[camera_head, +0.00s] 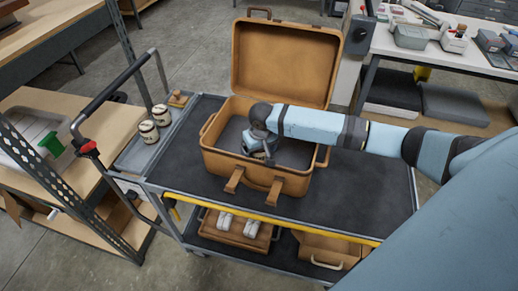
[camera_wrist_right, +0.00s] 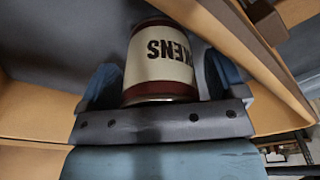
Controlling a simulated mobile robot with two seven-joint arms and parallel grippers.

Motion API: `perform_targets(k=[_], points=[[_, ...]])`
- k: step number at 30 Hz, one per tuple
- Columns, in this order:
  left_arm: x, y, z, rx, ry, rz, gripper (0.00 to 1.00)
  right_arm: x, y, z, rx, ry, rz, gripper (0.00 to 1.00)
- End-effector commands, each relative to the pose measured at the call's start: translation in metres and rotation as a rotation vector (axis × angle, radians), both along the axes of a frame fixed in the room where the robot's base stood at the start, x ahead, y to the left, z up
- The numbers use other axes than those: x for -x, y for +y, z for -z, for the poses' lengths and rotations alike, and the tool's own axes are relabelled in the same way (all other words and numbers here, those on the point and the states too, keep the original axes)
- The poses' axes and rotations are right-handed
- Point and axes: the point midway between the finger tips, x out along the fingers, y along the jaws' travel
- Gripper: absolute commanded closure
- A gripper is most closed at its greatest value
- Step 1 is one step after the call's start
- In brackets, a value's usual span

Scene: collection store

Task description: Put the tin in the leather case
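The leather case (camera_head: 285,62) is tan and stands open on the cart's dark top, its lid raised at the back. My right gripper (camera_head: 262,150) points down inside the case's left half. A cream and dark red tin (camera_wrist_right: 160,62) with dark lettering sits between its fingers, close against both, in the right wrist view (camera_wrist_right: 162,88). In the head view the tin is mostly hidden by the gripper. I cannot tell whether it touches the case floor. My left gripper is not in view.
Two similar tins (camera_head: 149,132) and a small wooden piece (camera_head: 179,98) stand on the cart's side tray (camera_head: 140,157) at left. The dark cart top (camera_head: 370,190) is clear right of the case. A shelf rack is at left, a white table (camera_head: 455,55) at back right.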

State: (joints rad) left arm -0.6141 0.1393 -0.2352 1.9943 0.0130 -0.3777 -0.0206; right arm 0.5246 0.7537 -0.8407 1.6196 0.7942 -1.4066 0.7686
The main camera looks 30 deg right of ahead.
Motion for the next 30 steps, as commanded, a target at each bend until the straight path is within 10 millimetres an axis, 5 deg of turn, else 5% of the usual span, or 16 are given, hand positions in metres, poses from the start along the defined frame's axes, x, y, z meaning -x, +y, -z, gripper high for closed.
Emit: perform_targets(k=[11,24,30], points=[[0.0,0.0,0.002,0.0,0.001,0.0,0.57,0.0,0.0,-0.007,0.0,-0.001,0.0,0.09],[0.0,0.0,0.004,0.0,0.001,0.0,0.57,0.01,0.002,-0.093,-0.001,-0.002,0.0,0.09],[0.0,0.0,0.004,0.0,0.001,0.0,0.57,0.013,0.002,-0.117,0.0,0.0,0.001,0.09]])
